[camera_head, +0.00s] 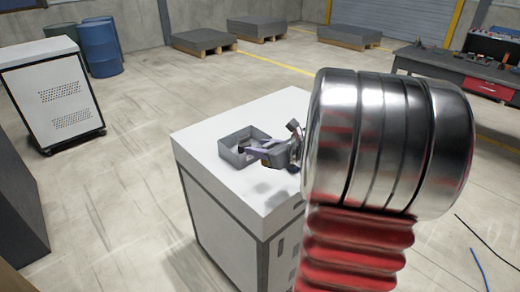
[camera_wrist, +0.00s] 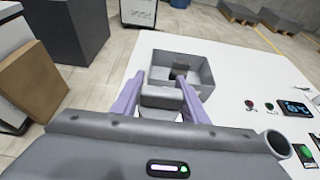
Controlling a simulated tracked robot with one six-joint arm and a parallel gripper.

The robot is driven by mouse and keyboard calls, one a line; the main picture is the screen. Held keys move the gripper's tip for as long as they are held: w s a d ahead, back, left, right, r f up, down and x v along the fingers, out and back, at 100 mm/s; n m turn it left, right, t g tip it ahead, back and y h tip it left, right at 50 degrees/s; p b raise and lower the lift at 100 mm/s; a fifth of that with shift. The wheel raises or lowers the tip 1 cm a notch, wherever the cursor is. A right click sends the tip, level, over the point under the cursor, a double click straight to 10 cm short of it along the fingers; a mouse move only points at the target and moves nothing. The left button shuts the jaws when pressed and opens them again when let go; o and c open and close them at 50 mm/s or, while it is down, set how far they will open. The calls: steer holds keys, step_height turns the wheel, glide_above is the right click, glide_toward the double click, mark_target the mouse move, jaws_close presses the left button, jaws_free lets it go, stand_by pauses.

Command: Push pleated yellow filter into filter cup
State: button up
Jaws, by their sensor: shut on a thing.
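My gripper (camera_wrist: 160,78) has two purple fingers closed on the sides of a grey block-like thing (camera_wrist: 162,101); its exact shape is partly hidden. In the head view my gripper (camera_head: 252,152) reaches over the near right side of an open grey square box (camera_head: 225,152) on a white cabinet. The box also shows ahead of the fingers in the wrist view (camera_wrist: 205,70). A small dark piece (camera_wrist: 180,67) shows inside the box, near the right fingertip; I cannot tell if they touch. No yellow pleated filter shows, and I cannot make out a filter cup for certain.
A control panel with a screen (camera_wrist: 296,108) and a green button (camera_wrist: 304,152) lies to the right in the wrist view. A brown carton (camera_wrist: 32,84) stands at left, off the cabinet.

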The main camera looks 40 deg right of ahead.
steer(key=w+a+f+n+y, duration=0.1)
steer(key=w+a+f, duration=0.1)
steer(key=a, duration=0.8)
steer(key=w+a+f+n+y, duration=0.1)
steer(key=w+a+f, duration=0.2)
steer(key=a, duration=0.8)
steer(key=w+a+f+n+y, duration=0.1)
steer(key=w+a+f, duration=0.2)
steer(key=a, duration=0.7)
steer(key=shift+w+a+f+g+y, duration=0.3)
steer(key=shift+a+f+g, duration=0.1)
steer(key=shift+f, duration=0.1)
